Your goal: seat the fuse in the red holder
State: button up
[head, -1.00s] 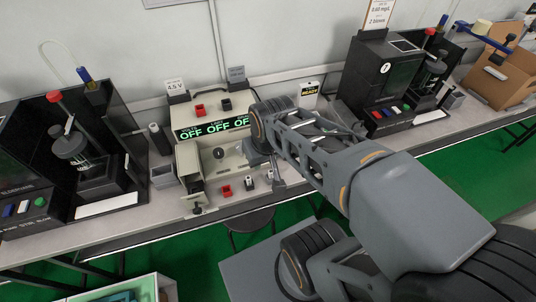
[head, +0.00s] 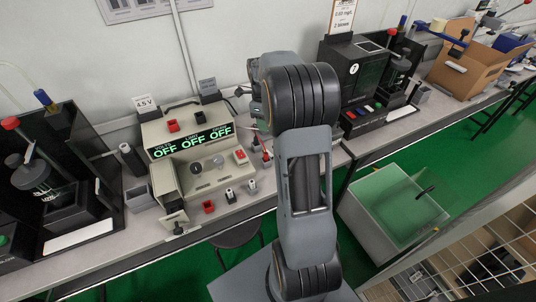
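The cream tester (head: 160,183) stands on the bench left of my arm, its green display reading OFF in several fields. A red block (head: 208,206) sits at its front edge, another red block (head: 173,126) on its top, and a small red part (head: 240,156) on its panel. I cannot tell which is the red holder. Small pale and dark cylinders (head: 230,195) stand by the front red block; I cannot make out the fuse. My upright arm covers the area right of the tester. My gripper is hidden behind it, so its fingers and any held thing do not show.
Black testers stand on the bench at left (head: 80,140) and right (head: 355,75). A dark tube (head: 132,158) and a small grey box (head: 141,197) stand beside the cream tester. A cardboard box (head: 468,65) is at far right. A green-topped glass case (head: 392,205) stands below.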

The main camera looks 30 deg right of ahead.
jog(key=m, duration=0.6)
send_over(268, 150)
jog(key=f, duration=0.8)
jog(key=shift+s+a+b, duration=0.2)
jog(key=shift+a+b, duration=0.05)
jog(key=shift+b, duration=0.1)
jog(key=shift+s+f, duration=0.15)
jog(key=shift+f, duration=2.3)
jog(key=shift+c, duration=0.2)
grip_shut()
